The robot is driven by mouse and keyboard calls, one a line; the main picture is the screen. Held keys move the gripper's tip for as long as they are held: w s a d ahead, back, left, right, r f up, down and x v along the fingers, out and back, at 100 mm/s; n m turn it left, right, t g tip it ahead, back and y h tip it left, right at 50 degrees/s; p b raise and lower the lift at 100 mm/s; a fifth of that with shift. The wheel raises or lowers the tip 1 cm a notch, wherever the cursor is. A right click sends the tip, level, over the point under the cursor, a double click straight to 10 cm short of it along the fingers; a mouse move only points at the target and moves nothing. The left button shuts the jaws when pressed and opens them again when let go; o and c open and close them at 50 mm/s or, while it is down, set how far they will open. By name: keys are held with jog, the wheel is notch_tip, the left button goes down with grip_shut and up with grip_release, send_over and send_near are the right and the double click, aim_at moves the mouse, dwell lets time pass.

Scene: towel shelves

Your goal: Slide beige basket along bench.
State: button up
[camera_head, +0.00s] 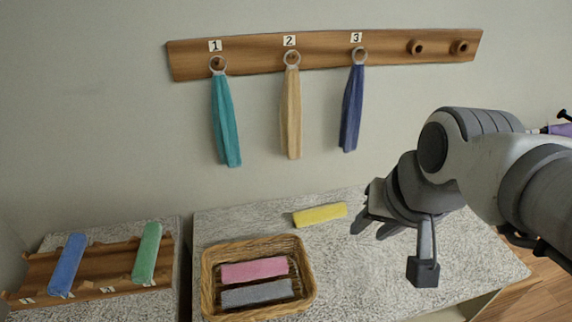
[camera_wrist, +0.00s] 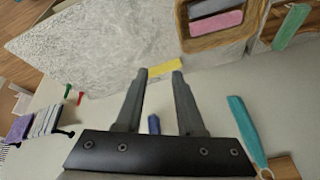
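The beige wicker basket (camera_head: 209,272) stands on the grey speckled bench (camera_head: 375,262), near its left end. It holds a folded pink towel (camera_head: 254,270) and a folded grey towel (camera_head: 257,293). In the wrist view the basket (camera_wrist: 243,34) is at the top right. My gripper (camera_head: 372,229) is to the right of the basket, above the bench and apart from it. In the wrist view my gripper (camera_wrist: 160,73) has its two fingers spread with nothing held between them. A yellow folded towel (camera_head: 320,215) lies on the bench between basket and gripper.
A wooden rack (camera_head: 100,270) with blue and green rolled towels stands at the left. A wall rail (camera_head: 325,55) holds hanging teal, beige and navy towels on numbered pegs. The bench right of the basket is mostly clear except the yellow towel.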

jog(key=w+a+f+m+g, duration=0.1)
jog(key=w+f, duration=0.1)
jog(key=w+a+f+m, duration=0.1)
jog(key=a+f+m, duration=0.1)
jog(key=w+a+f+m+g, duration=0.1)
jog(key=w+m, duration=0.1)
jog(key=shift+w+a+f+g+y, duration=0.3)
jog(key=shift+a+f+y, duration=0.05)
jog(key=shift+f+y, duration=0.05)
grip_shut()
jog(key=m+g+h, duration=0.2)
jog(key=m, duration=0.5)
send_over(297, 279)
notch_tip(297, 279, down, 10)
jog(key=shift+m, duration=0.6)
notch_tip(297, 279, down, 11)
jog(key=shift+a+f+b, duration=0.1)
jog(key=shift+f+b, duration=0.1)
jog(key=shift+b, duration=0.8)
